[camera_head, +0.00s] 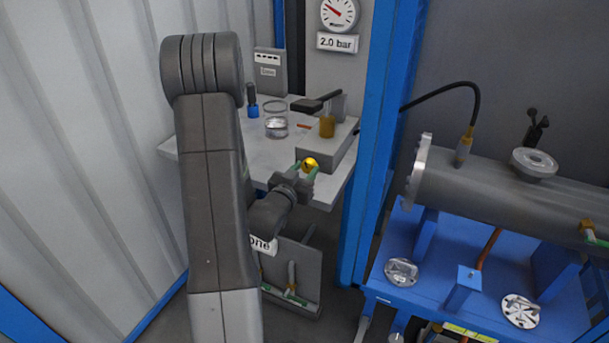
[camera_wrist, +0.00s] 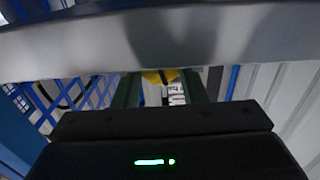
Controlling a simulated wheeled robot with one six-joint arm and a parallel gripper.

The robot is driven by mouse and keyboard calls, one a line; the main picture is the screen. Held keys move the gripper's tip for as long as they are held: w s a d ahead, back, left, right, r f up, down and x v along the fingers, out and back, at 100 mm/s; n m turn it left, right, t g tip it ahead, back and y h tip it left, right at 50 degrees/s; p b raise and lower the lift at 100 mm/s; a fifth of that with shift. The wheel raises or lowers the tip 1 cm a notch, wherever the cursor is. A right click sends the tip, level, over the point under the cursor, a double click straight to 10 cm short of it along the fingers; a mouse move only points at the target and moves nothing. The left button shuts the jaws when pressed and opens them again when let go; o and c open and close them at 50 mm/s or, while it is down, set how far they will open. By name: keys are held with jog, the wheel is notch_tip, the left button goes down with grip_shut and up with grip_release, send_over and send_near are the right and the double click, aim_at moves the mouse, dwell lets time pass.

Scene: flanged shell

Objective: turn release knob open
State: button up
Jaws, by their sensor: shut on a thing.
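The release knob (camera_head: 310,164) is a round yellow knob on the front of a grey box (camera_head: 330,148) at the right end of the table. My gripper (camera_head: 307,170) reaches it from the front, with its green fingers on either side of the knob. In the wrist view the yellow knob (camera_wrist: 160,76) shows between the two dark green fingers (camera_wrist: 160,90), and my gripper is shut on it. The far side of the knob and the finger contact are partly hidden. I cannot tell how far the knob is turned.
The table (camera_head: 182,147) holds a glass jar (camera_head: 276,122), a blue bottle (camera_head: 252,108) and an amber container (camera_head: 327,126). A blue post (camera_head: 378,130) stands close on the right. Beyond it a grey flanged shell (camera_head: 490,190) lies on a blue frame. A gauge (camera_head: 339,13) hangs above.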

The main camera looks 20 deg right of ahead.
jog(key=n+b, duration=0.1)
jog(key=n, duration=0.3)
jog(key=shift+a+n, duration=0.1)
jog(key=shift+n, duration=0.2)
jog(key=n, duration=0.4)
jog(key=shift+w+f+b, duration=0.1)
jog(key=shift+b, duration=0.2)
jog(key=o, duration=1)
jog(key=shift+c, duration=0.2)
